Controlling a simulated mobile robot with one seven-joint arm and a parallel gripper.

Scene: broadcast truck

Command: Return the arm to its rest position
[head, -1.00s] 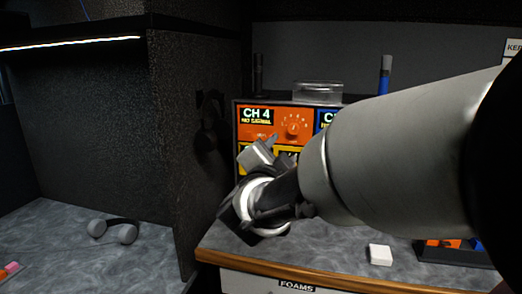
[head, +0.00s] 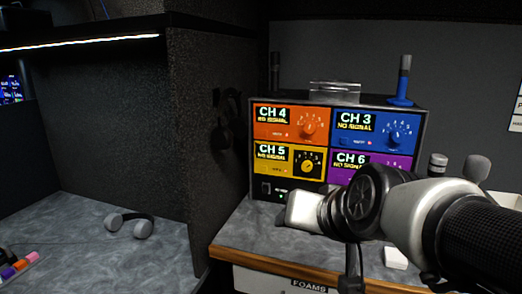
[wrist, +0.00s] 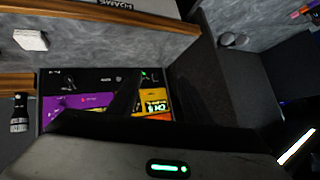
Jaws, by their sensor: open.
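My arm (head: 440,215) reaches in from the right in the head view, bent in front of the rack of channel modules (head: 436,125). Its pale, rounded part (head: 303,211) and dark ring joint are in front of the rack's lower half and cover part of CH 6. My gripper (wrist: 126,95) shows in the wrist view as a dark finger shape against the rack, with a dark body and green light below it. It is open and holds nothing that I can see. Its fingers are not clear in the head view.
A wood-edged counter (head: 285,263) labelled FOAMS carries the rack and a white block (head: 396,258). A dark partition (head: 205,150) with hanging headphones stands to the left. Headphones (head: 131,224) lie on the left desk. A blue microphone (head: 403,80) stands on the rack.

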